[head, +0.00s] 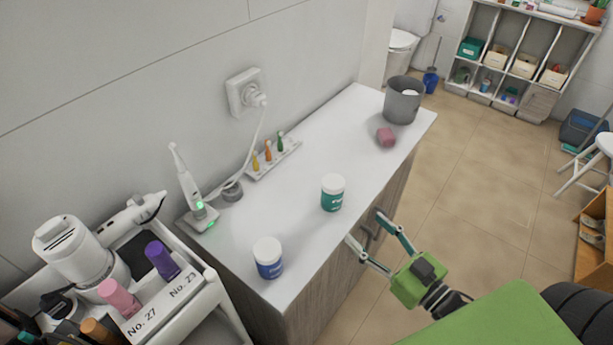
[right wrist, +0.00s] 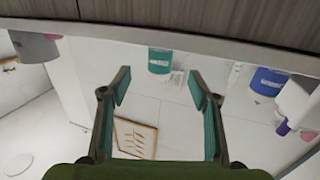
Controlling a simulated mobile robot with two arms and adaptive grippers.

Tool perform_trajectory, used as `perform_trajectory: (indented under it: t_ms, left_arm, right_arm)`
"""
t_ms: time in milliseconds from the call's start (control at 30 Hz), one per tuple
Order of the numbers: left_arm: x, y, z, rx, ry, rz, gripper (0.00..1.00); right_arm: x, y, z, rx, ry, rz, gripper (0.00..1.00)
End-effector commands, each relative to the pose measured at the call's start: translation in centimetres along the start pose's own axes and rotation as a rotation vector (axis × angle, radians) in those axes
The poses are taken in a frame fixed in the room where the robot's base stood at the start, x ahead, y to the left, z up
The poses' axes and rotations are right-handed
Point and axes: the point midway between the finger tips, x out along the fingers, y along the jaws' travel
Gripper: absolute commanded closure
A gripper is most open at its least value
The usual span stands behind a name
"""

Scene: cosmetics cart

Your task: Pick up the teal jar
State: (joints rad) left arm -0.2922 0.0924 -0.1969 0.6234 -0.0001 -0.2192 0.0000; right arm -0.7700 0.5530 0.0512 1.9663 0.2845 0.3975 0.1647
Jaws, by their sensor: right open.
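The teal jar (head: 332,193) with a white lid stands upright on the white counter (head: 300,240), near its front edge. It also shows in the right wrist view (right wrist: 159,61), upside down and partly cut off by the counter edge, roughly in line with the gap between the fingers. My right gripper (head: 364,226) is open and empty, in front of the counter's front edge and apart from the jar. Its two fingers show spread in the right wrist view (right wrist: 158,88). My left gripper is not in view.
A blue jar (head: 268,258) with a white lid stands left of the teal one. A pink block (head: 386,137) and a grey bin (head: 402,101) are at the far end. A toothbrush charger (head: 197,217) and small bottle tray (head: 274,158) line the wall. A cart (head: 208,290) stands at left.

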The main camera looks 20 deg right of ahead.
Motion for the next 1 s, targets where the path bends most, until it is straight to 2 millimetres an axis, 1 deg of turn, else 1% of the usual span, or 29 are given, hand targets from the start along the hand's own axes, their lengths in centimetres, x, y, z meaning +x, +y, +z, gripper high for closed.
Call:
perform_trajectory:
  t_ms: [33, 133, 300, 367, 500, 667, 767, 933, 1000]
  left_arm:
    - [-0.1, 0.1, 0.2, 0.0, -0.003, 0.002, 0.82]
    - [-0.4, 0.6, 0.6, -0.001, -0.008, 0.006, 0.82]
    - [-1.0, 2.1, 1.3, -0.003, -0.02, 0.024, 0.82]
    - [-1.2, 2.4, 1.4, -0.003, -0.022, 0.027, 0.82]
    - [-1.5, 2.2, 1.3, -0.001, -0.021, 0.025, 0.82]
    - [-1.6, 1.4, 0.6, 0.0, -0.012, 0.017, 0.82]
    - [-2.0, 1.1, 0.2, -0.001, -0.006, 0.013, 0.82]
    - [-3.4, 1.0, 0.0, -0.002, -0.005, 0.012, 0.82]
    - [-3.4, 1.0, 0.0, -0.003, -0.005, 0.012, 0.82]
  right_arm:
    - [0.3, -0.1, -0.5, 0.001, 0.008, -0.004, 0.44]
    - [1.5, -0.1, -0.7, 0.001, 0.014, -0.004, 0.44]
    - [4.7, -0.1, -0.8, 0.0, 0.014, -0.003, 0.44]
    - [5.8, -0.1, -0.8, 0.0, 0.013, -0.004, 0.44]
    - [7.6, -0.1, -0.7, 0.0, 0.01, -0.003, 0.44]
    - [8.6, -0.2, -0.6, 0.0, 0.008, -0.004, 0.44]
    - [9.3, -0.2, -0.9, 0.0, 0.009, -0.003, 0.44]
    - [11.8, -0.3, -1.9, 0.0, 0.01, -0.003, 0.44]
    - [12.6, -0.3, -1.6, 0.0, 0.009, -0.003, 0.44]
